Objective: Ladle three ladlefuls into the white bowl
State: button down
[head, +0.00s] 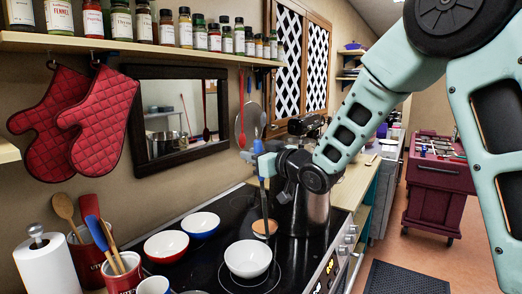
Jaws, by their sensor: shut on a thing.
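My gripper (262,158) is shut on the blue handle of a ladle (263,192), which hangs upright over the black cooktop. The ladle's cup shows orange-brown at its top, which looks like contents. It is behind and slightly right of the white bowl (248,261), not over its middle. The white bowl stands at the front of the cooktop, and its visible inside looks white and empty. A tall steel pot (317,207) stands right of the ladle. My arm hides its top, so I cannot see its contents.
A red bowl (160,254) and a blue bowl (204,233) stand left of the white bowl. Red utensil crocks (123,279) and a paper towel roll (47,266) are at the lower left. A spice shelf (150,47) and a mirror (180,145) are on the wall.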

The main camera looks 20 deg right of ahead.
jog(key=shift+w+a+f+n+p, duration=0.1)
jog(key=shift+w+a+n+p, duration=0.1)
jog(key=shift+a+p, duration=0.3)
jog(key=shift+w+a+f+n+p, duration=0.1)
jog(key=shift+a+n+p, duration=0.15)
jog(key=shift+a, duration=0.3)
jog(key=shift+a+r+p, duration=0.1)
jog(key=shift+r+p, duration=0.05)
jog(key=shift+p, duration=0.8)
jog(key=w+a+f+n+g+h, duration=0.1)
jog(key=a+f, duration=0.1)
jog(key=a, duration=0.3)
jog(key=w+a+f+n+g+h+p, duration=0.1)
jog(key=a+f+n, duration=0.1)
jog(key=a, duration=0.3)
jog(key=shift+f+g+h, duration=0.3)
jog(key=shift+f+h, duration=0.1)
jog(key=shift+f, duration=0.45)
jog(key=shift+a, duration=0.15)
